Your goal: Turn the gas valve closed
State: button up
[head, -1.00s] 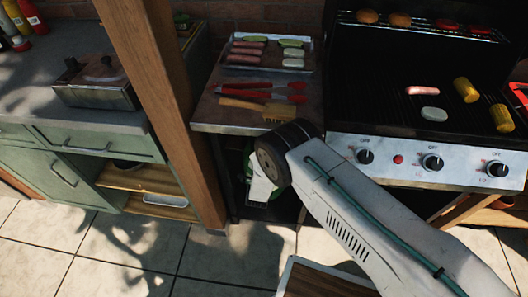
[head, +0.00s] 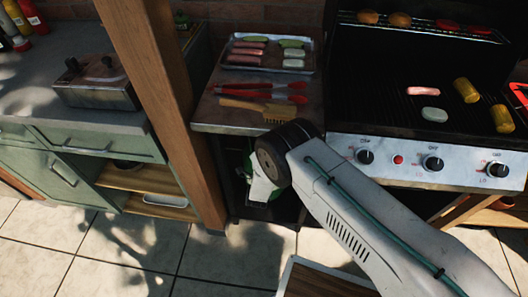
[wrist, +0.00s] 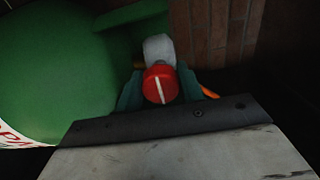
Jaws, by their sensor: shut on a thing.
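The gas valve is a round red knob (wrist: 160,86) with a white line in the wrist view. The line runs nearly upright in the picture. My gripper (wrist: 160,92) is shut on the knob, with a dark finger on each side of it. A grey fitting (wrist: 158,48) shows behind the knob. The green gas cylinder (wrist: 55,70) fills the left of the wrist view. In the head view my arm hides the knob and the fingers, and only part of the green cylinder (head: 285,209) shows under the side shelf.
An orange hose (wrist: 210,93) is right of the knob, near a brick wall (wrist: 215,35). The grill's control panel (head: 400,155) and the side shelf (head: 225,115) are above and beside my arm. A wooden post (head: 160,110) stands on the left.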

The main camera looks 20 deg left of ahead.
dwell(0.3)
jog(key=o, duration=1)
jog(key=shift+c, duration=0.2)
jog(key=v, duration=0.8)
jog(key=shift+w, duration=0.1)
